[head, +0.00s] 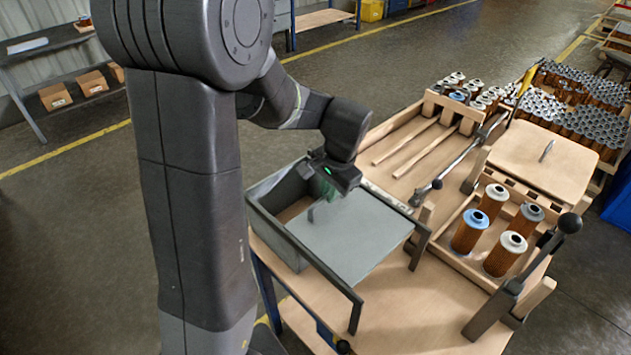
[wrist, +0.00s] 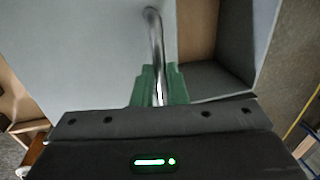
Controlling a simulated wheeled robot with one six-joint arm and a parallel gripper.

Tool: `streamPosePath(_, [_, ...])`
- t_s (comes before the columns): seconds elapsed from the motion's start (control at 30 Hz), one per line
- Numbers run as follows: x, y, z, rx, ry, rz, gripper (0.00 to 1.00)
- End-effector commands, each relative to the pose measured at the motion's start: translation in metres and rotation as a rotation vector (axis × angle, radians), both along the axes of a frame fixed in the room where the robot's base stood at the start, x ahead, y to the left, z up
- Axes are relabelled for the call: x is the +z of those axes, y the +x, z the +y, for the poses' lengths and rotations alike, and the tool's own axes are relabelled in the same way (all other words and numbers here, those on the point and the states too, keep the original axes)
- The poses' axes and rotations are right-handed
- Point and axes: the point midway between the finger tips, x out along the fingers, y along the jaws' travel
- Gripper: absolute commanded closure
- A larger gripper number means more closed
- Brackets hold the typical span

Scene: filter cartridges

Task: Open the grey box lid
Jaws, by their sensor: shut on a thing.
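The grey box (head: 270,232) stands at the left end of the wooden workbench. Its flat grey lid (head: 355,235) lies slid to the right along dark rails, leaving a gap on the left with a brown interior (head: 291,208). In the wrist view the lid (wrist: 85,60) fills the left and the opening (wrist: 198,35) shows on the right. My gripper (head: 322,192) is over the lid's left part. In the wrist view its green fingers (wrist: 159,88) are shut on the lid's metal bar handle (wrist: 155,35).
A wooden tray (head: 470,262) with several filter cartridges stands to the right, beside lever handles (head: 569,224). A wooden board with a small handle (head: 545,160) and slotted wooden rails (head: 415,145) lie behind. Many more cartridges stand at the back right. The bench front (head: 430,310) is clear.

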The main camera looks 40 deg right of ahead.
Motion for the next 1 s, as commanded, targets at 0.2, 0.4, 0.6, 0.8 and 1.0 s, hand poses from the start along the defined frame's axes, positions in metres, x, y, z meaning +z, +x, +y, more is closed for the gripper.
streamPosePath(0.2, [0.001, -0.007, -0.001, 0.001, -0.002, -0.001, 1.0])
streamPosePath(0.4, [0.001, -0.006, -0.001, 0.0, -0.003, -0.001, 1.0])
streamPosePath(0.6, [0.001, -0.006, -0.001, 0.001, -0.002, -0.001, 0.66])
streamPosePath(0.8, [0.001, -0.006, -0.001, 0.001, -0.001, -0.001, 0.66])
streamPosePath(1.0, [0.015, -0.009, -0.002, 0.0, -0.004, -0.003, 0.66])
